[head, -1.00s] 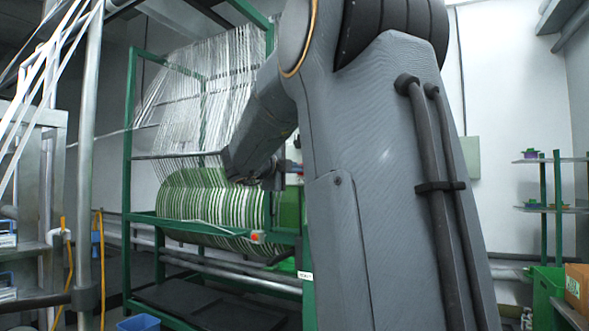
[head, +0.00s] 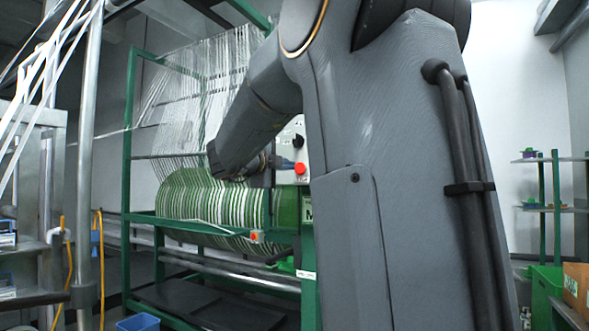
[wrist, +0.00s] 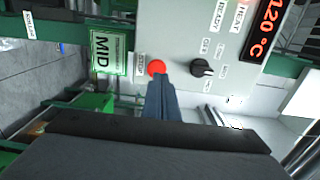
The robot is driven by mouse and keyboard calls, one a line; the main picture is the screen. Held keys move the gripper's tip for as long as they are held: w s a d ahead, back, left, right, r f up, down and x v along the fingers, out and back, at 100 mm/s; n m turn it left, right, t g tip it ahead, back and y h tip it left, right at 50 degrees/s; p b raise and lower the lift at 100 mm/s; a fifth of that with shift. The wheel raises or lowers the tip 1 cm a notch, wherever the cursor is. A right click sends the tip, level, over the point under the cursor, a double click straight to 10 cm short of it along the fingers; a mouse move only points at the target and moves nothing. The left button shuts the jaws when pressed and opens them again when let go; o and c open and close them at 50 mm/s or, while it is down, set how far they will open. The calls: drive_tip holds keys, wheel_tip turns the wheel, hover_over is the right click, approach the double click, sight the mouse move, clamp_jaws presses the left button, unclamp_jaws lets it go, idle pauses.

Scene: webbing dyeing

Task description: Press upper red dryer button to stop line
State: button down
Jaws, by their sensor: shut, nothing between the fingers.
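The upper red button (head: 300,168) sits on a pale control panel (head: 292,139) beside the green frame, under a black knob. In the wrist view the same red button (wrist: 157,67) is on the panel (wrist: 185,20), left of the black knob (wrist: 202,68). My gripper (wrist: 160,82) is shut and empty, its tips just below the button and overlapping its lower edge. I cannot tell whether they touch it. A lower red button (head: 255,236) sits on the frame's rail.
A green-and-white striped webbing roll (head: 205,205) lies in the green frame (head: 129,150). Shelves (head: 545,205) and a cardboard box (head: 576,287) stand at right.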

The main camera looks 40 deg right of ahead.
drive_tip(key=b+v, duration=0.2)
drive_tip(key=v, duration=0.6)
drive_tip(key=shift+a, duration=0.3)
drive_tip(key=shift+s, duration=0.1)
